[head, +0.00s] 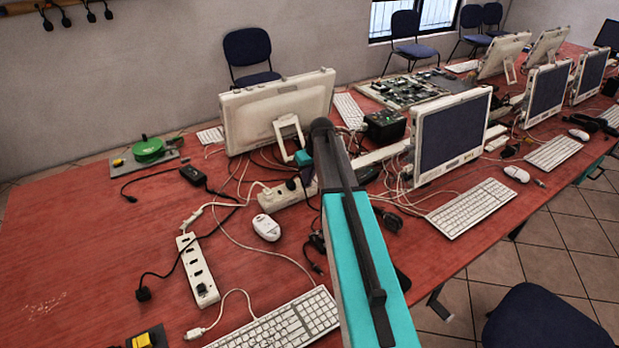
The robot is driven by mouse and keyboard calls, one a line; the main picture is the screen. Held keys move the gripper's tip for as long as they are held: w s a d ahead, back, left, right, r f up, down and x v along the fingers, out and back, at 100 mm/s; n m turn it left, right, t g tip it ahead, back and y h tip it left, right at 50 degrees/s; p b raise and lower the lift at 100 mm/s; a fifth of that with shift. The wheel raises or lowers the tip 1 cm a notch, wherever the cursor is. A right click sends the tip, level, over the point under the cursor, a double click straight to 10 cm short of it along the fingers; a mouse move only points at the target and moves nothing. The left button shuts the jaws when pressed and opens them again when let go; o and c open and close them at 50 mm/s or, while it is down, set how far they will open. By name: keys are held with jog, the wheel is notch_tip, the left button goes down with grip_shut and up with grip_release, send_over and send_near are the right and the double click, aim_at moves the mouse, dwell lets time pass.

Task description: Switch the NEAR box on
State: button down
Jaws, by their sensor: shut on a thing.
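No label shows which box is the near one. A white power strip (192,265) lies at left centre with a dark plug (203,291) at its front end. A second white strip (277,196) lies farther back with dark plugs in it. A black box with a yellow top (148,340) is cut off at the lower left edge. My teal arm rises from the bottom and bends down behind itself. My gripper (300,174) is small and partly hidden, low at the far strip, shut on a small dark thing that I cannot clearly make out.
Black and white cables tangle around both strips. A black adapter (193,176), a white mouse (266,227) and a keyboard (283,322) lie nearby. Monitors (278,108) stand behind and right. A green reel (148,148) sits at back left. The table's left side is mostly clear.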

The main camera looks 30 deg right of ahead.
jog(key=shift+a+f, duration=0.2)
jog(key=shift+a, duration=0.15)
jog(key=shift+w+r+p, duration=0.2)
jog(key=shift+r+p, duration=0.25)
jog(key=shift+r, duration=0.15)
jog(key=v, duration=0.1)
jog(key=p+v, duration=0.1)
jog(key=v, duration=0.1)
jog(key=shift+w+d+r, duration=0.1)
jog(key=shift+w+d, duration=0.05)
jog(key=shift+w, duration=0.1)
jog(key=shift+s+d+r, duration=0.2)
jog(key=shift+d+r, duration=0.05)
jog(key=shift+r, duration=0.35)
jog(key=d+b+v, duration=0.1)
jog(key=b+v, duration=0.1)
jog(key=v, duration=0.6)
jog(key=shift+r, duration=0.4)
jog(key=shift+s, duration=0.1)
